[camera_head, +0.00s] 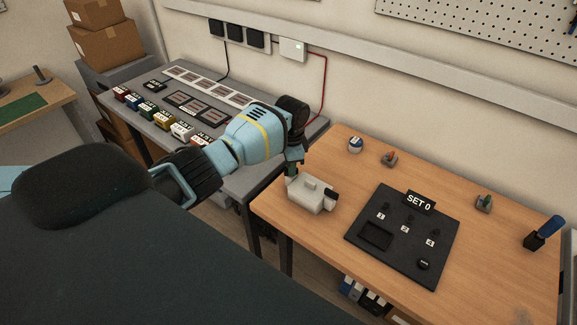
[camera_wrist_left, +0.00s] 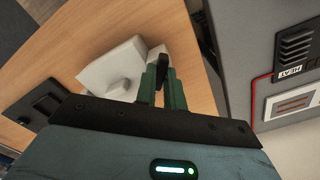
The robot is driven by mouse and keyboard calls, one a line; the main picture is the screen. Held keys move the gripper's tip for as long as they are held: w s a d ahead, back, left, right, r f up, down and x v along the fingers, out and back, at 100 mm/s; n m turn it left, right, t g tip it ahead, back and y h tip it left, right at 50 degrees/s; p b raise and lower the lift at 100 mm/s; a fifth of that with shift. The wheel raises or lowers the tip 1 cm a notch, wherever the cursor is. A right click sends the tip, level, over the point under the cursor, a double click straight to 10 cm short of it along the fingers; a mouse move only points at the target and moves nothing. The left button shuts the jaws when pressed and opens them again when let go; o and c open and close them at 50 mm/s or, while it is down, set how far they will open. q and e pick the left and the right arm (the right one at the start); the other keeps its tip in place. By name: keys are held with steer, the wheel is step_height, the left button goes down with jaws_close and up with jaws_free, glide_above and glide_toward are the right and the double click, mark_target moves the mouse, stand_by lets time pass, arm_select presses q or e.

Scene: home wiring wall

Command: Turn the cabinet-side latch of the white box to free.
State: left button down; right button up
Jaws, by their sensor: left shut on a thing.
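The white box (camera_head: 311,194) sits on the wooden table near its left edge. A dark latch (camera_head: 331,194) shows on its right side, away from the grey bench. My left gripper (camera_head: 291,171) reaches down at the box's left, bench-facing side and hides that side in the head view. In the left wrist view, the green fingers of my left gripper (camera_wrist_left: 162,88) are shut on the black cabinet-side latch (camera_wrist_left: 160,69), beside the white box (camera_wrist_left: 113,66). The latch's exact turn is hard to tell. My right gripper is not in view.
A black board (camera_head: 405,235) marked SET 0 lies right of the box. A blue-handled tool (camera_head: 549,229) stands at the table's right. A grey bench (camera_head: 245,178) with labelled coloured blocks stands to the left, past a gap. A red cable (camera_head: 324,80) runs down the wall.

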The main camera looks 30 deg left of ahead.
arm_select(q)
steer(key=n, duration=0.4)
steer(key=shift+n+p, duration=0.3)
steer(key=shift+p, duration=0.05)
steer(key=shift+n, duration=1.6)
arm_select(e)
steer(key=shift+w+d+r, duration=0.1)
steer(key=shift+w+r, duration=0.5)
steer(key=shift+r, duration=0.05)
arm_select(q)
steer(key=c, duration=1.5)
jaws_free()
steer(key=shift+r, duration=3.9)
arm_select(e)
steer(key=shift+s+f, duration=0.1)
arm_select(q)
steer(key=shift+s+f, duration=0.1)
